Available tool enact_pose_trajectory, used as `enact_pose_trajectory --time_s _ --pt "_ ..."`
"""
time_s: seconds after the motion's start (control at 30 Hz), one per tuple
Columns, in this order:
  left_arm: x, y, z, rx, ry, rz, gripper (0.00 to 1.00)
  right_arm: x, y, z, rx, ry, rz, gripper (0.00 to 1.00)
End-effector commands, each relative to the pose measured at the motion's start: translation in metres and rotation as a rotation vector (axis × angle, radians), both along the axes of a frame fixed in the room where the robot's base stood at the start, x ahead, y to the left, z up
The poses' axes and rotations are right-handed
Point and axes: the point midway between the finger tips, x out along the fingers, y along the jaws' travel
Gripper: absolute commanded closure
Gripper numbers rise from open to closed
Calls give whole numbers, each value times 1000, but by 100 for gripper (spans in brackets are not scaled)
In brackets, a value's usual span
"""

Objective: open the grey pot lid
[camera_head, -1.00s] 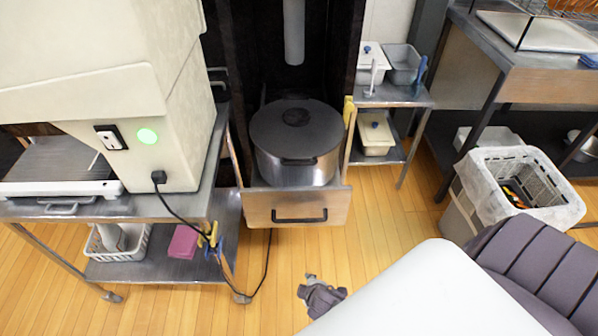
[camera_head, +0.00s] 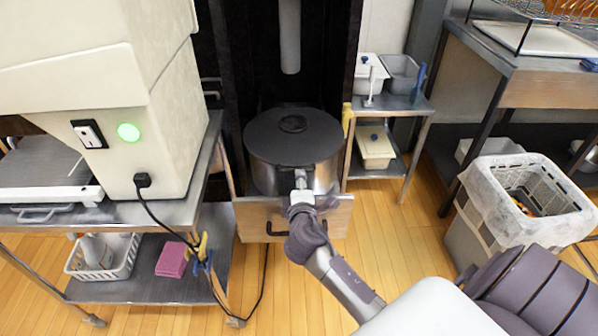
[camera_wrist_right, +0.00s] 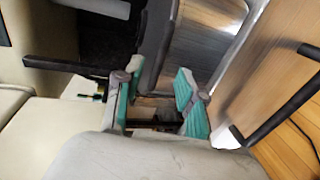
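The pot (camera_head: 265,178) is silver metal and stands in a pulled-out drawer. Its dark grey lid (camera_head: 270,140) lies flat on top, with a round knob (camera_head: 293,123) in the middle. My right gripper (camera_head: 301,182) is at the front of the pot, just below the lid's near edge, over the drawer front. In the right wrist view the gripper (camera_wrist_right: 155,95) has its two teal-padded fingers apart. A dark curved edge and the shiny pot side (camera_wrist_right: 205,40) show just beyond them; I cannot tell whether they touch. The front pot handle is largely hidden. My left gripper is not in view.
The wooden drawer front (camera_head: 250,218) has a black bar handle (camera_wrist_right: 270,120). A large cream machine (camera_head: 110,100) stands on a metal cart at left. A shelf (camera_head: 400,100) with containers and a lined bin (camera_head: 465,225) are at right. Wooden floor is open between.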

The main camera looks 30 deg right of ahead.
Motion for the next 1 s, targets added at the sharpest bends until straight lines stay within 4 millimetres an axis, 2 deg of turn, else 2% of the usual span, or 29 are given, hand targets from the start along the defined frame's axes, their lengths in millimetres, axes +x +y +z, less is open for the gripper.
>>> enact_pose_trajectory --time_s 0.1,0.33,0.5,0.77,1.0 --pt "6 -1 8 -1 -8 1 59 23 -13 -6 -2 -1 0 61" --pt "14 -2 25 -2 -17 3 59 50 -30 -13 -1 0 1 61" --pt "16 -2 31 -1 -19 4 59 58 -35 -15 2 1 1 61" --pt "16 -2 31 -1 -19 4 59 58 -35 -15 2 1 2 61" --pt "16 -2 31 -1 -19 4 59 58 -35 -15 2 1 2 99"
